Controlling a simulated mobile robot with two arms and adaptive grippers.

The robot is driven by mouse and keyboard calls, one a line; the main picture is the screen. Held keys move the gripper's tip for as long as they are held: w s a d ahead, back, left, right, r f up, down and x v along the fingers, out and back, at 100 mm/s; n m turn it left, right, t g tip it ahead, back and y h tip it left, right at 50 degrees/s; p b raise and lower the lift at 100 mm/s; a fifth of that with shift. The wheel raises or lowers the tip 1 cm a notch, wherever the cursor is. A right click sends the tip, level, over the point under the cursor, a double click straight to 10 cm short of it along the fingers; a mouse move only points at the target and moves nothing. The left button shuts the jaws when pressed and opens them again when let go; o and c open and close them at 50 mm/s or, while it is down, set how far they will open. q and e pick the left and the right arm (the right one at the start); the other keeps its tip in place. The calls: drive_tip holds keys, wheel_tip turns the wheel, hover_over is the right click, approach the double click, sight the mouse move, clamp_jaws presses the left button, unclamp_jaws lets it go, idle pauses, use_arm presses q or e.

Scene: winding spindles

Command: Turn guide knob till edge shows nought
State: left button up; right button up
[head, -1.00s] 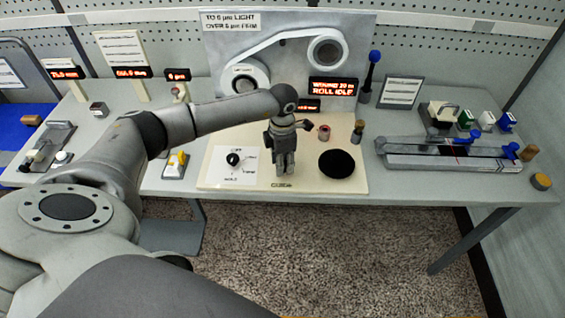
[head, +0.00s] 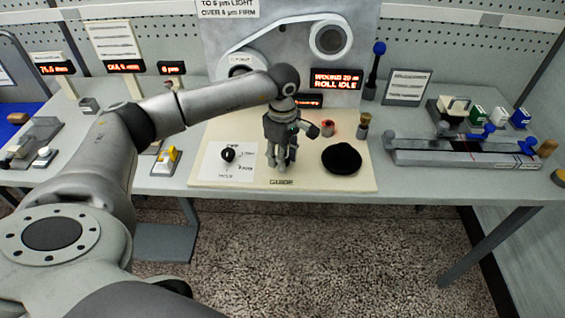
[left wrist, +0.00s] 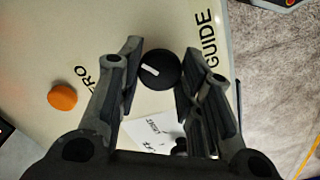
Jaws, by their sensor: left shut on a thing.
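The guide knob (left wrist: 160,69) is round and black with a white pointer line, beside the printed word GUIDE in the left wrist view. My left gripper (left wrist: 158,78) has a finger on each side of it and is shut on it. In the head view my left gripper (head: 281,162) points down at the pale board just behind the GUIDE label, and its fingers hide the knob. A small red readout (head: 308,101) behind it is partly covered and unreadable. Another readout (head: 124,66) at the back left is too blurred to read surely. My right gripper is not in view.
A white dial card with a black knob (head: 228,155) lies left of my gripper. A black disc (head: 342,159), a red-topped piece (head: 328,129) and a brush-like post (head: 363,126) stand to its right.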

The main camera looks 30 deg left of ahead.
use_arm(q)
drive_tip(key=m+b, duration=0.3)
drive_tip(key=m, duration=0.1)
drive_tip(key=shift+f+m, duration=0.1)
drive_tip(key=shift+m, duration=0.2)
drive_tip(key=shift+m+b, duration=1.1)
drive_tip(key=shift+m, duration=0.9)
drive_tip(key=shift+r, duration=0.2)
drive_tip(key=o, duration=1.1)
drive_tip(key=shift+c, duration=0.2)
drive_tip(key=shift+f, duration=0.1)
wheel_tip(320, 180, up, 12)
